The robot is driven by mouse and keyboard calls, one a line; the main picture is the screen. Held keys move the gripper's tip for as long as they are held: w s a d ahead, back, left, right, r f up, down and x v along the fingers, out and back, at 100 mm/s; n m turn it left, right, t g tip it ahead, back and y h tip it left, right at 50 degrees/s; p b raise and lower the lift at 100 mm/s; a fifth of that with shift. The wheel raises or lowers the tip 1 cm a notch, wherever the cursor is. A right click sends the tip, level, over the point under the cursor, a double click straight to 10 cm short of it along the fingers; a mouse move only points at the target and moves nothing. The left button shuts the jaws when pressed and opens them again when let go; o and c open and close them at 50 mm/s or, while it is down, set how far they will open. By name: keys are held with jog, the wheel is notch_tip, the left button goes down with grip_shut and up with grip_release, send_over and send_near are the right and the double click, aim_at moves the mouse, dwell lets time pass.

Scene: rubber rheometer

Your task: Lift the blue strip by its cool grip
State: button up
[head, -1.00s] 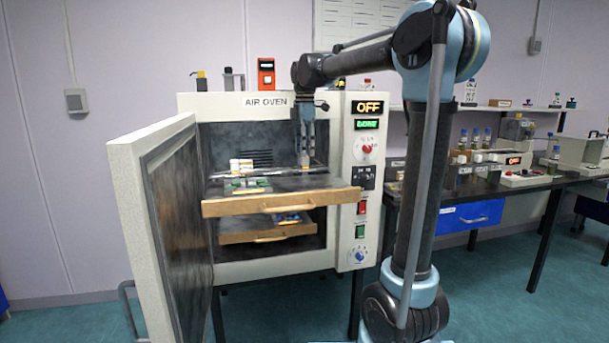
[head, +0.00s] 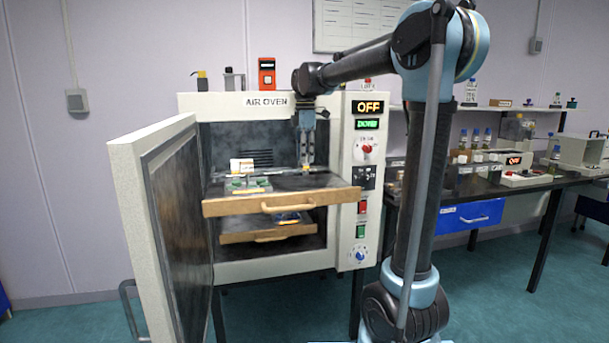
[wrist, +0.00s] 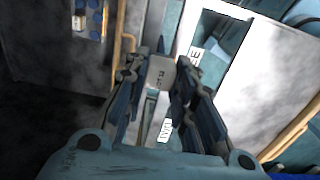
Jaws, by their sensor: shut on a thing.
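My gripper (head: 306,166) is inside the open oven, pointing down over the back right of the upper shelf. In the wrist view, my gripper (wrist: 160,78) has its fingers closed on a pale block (wrist: 158,71) with small dark lettering. In the head view only a small yellowish bit shows at the fingertips. I cannot read the lettering or clearly see a blue strip hanging from the block, because the fingers hide much of it. Whether the block is clear of the shelf cannot be told.
The upper oven shelf (head: 335,196) is pulled out, holding a white labelled box (head: 242,165) and green-marked items (head: 250,185). A lower shelf (head: 240,238) carries something blue (head: 288,218). The oven door (head: 135,180) stands open at left. A bench (head: 530,184) with bottles is at right.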

notch_tip(320, 180, up, 12)
dwell(1.3)
jog(key=shift+s+f, duration=0.1)
